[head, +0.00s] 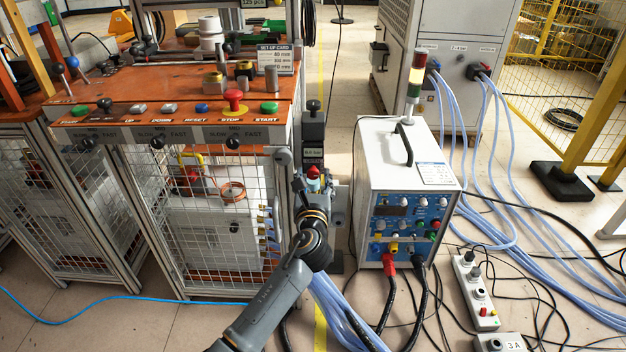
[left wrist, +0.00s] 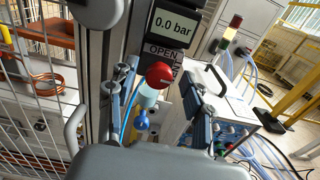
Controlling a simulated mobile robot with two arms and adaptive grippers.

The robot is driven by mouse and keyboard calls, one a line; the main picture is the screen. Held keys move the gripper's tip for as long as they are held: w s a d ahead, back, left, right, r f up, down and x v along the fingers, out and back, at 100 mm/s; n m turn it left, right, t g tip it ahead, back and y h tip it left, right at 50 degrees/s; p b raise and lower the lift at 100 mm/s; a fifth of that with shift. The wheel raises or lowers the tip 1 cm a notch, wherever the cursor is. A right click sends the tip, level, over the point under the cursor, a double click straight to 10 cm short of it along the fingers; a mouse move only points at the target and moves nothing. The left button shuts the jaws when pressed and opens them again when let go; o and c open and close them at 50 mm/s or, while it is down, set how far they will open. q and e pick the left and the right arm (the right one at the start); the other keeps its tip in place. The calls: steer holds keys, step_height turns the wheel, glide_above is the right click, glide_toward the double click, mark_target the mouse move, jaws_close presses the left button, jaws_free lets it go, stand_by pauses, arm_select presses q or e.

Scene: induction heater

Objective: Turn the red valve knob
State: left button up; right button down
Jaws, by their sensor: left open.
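The red valve knob (left wrist: 159,74) sits in front of the post below a display reading "0.0 bar" (left wrist: 176,22) and an "OPEN" label (left wrist: 163,52). It shows small in the head view (head: 314,172). My left gripper (left wrist: 157,86) is open, with one finger to the left and one to the right of the knob. Whether either finger touches it I cannot tell. In the head view my left gripper (head: 314,187) is at the post, right of the caged bench. Below the knob are a pale valve body and a blue part (left wrist: 141,120). My right gripper is not in view.
A caged bench with an orange top (head: 130,85) and push buttons stands left. A white power unit (head: 392,165) with a signal tower (head: 416,75) stands close on the right. Blue hoses (head: 490,215) and black cables lie on the floor at right.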

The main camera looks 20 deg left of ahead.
arm_select(q)
steer(key=shift+w, duration=0.15)
steer(key=shift+c, duration=0.4)
jaws_close()
